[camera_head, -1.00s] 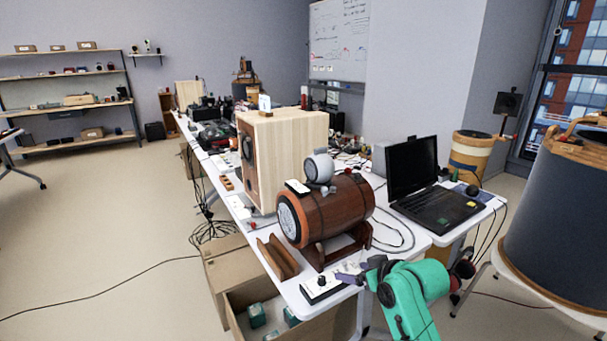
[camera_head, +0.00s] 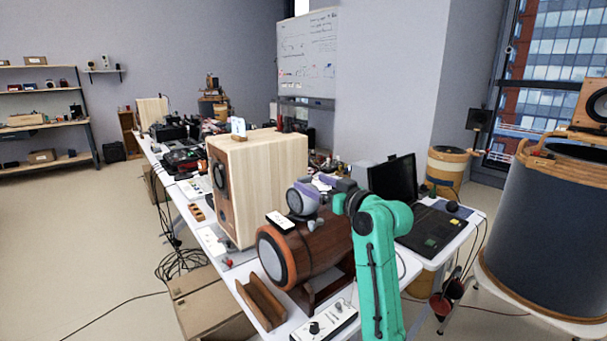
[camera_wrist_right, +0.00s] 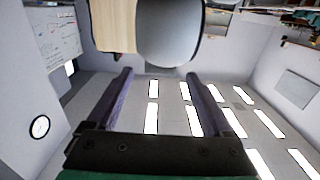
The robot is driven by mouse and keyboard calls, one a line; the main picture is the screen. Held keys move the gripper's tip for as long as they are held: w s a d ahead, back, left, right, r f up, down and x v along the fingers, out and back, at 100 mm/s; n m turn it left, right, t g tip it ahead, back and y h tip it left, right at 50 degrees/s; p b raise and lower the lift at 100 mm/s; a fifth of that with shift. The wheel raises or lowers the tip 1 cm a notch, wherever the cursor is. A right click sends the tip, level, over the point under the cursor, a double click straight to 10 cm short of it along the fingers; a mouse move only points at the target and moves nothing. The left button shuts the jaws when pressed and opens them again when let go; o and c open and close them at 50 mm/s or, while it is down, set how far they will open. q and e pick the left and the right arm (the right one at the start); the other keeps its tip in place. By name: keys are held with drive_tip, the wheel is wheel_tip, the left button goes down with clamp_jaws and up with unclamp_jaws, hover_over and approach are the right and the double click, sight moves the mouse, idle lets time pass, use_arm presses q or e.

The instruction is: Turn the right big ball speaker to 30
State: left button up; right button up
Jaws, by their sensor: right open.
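The grey ball speaker (camera_head: 297,203) sits on top of a brown wooden barrel speaker (camera_head: 318,250) on the white table. In the right wrist view the ball (camera_wrist_right: 168,32) shows just beyond the fingertips, between their lines. My right gripper (camera_head: 316,184) is at the top right of the ball in the head view, its purple fingers apart. It also shows open and empty in the right wrist view (camera_wrist_right: 157,74). Whether a finger touches the ball, I cannot tell. My left gripper is not in view.
A tall light wood speaker (camera_head: 265,175) stands behind the barrel to the left. A phone-like slab (camera_head: 280,222) rests near the ball. A laptop (camera_head: 425,225) is at the right, and a knob box (camera_head: 325,322) is at the front edge.

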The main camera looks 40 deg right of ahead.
sight(305, 181)
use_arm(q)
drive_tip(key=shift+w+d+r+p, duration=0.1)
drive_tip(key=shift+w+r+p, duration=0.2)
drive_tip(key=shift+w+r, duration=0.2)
use_arm(e)
drive_tip(key=w, duration=0.4)
drive_tip(key=shift+w, duration=0.1)
clamp_jaws()
drive_tip(key=shift+r+m+g+h+p, duration=0.15)
drive_tip(key=shift+m+g+h+p, duration=0.15)
drive_tip(key=shift+m+h+p, duration=1.65)
drive_tip(key=shift+m+g+h, duration=0.25)
drive_tip(key=shift+g+h, duration=0.15)
drive_tip(key=shift+h, duration=0.85)
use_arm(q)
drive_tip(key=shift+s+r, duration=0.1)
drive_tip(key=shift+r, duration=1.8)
use_arm(e)
drive_tip(key=shift+m+g+h, duration=0.5)
drive_tip(key=shift+m+h, duration=0.2)
drive_tip(key=shift+h, duration=0.4)
drive_tip(key=shift+f, duration=0.2)
